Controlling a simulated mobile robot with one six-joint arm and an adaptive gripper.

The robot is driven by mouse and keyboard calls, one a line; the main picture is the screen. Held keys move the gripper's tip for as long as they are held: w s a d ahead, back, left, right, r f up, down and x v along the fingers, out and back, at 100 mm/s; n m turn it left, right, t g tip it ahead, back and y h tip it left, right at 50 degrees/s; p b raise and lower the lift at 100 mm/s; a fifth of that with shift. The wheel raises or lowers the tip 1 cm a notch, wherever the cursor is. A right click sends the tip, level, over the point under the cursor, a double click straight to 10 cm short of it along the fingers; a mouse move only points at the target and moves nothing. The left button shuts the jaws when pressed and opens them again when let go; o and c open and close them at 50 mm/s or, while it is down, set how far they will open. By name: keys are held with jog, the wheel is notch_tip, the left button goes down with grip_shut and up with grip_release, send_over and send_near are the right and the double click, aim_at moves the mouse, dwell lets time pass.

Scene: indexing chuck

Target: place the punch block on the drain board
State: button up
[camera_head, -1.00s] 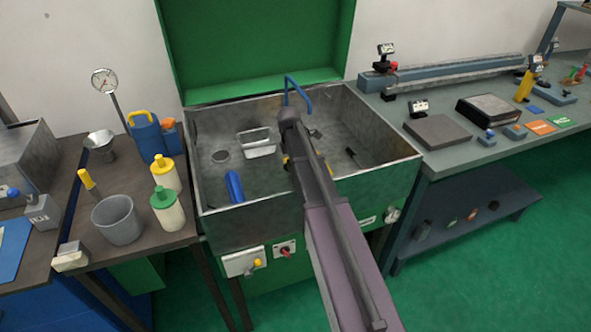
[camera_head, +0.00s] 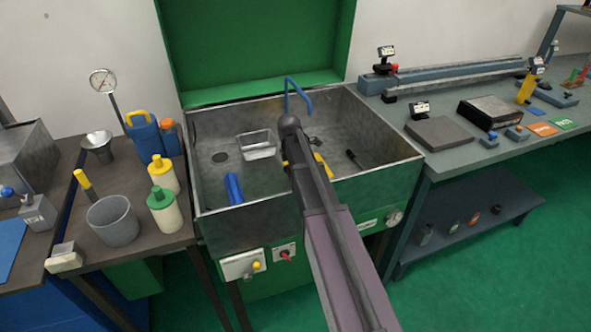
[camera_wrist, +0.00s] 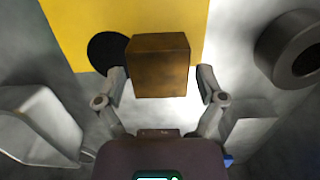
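In the wrist view a brown, rust-toned punch block (camera_wrist: 158,72) lies between the two fingers of my gripper (camera_wrist: 161,85). The fingers stand apart on either side of it, with a narrow gap at the left and a clearer one at the right. Behind the block is a flat yellow board (camera_wrist: 80,25), probably the drain board, with a black round patch. Whether the block touches the board I cannot tell. In the head view a bit of yellow board (camera_head: 323,166) shows beside my arm inside the sink. My arm hides the gripper and block there.
The grey sink (camera_head: 225,125) has high walls. It holds a metal tray (camera_head: 257,145), a blue cylinder (camera_head: 234,188) and a dark item (camera_head: 355,159). A blue spout (camera_head: 298,90) rises at the back. A grey round part (camera_wrist: 290,50) shows at the right in the wrist view.

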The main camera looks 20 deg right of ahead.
jog(key=shift+r, duration=0.15)
dwell(0.4)
notch_tip(320, 180, up, 12)
jog(key=a+p, duration=0.1)
jog(key=p, duration=1.1)
jog(key=shift+a, duration=0.25)
dwell(0.6)
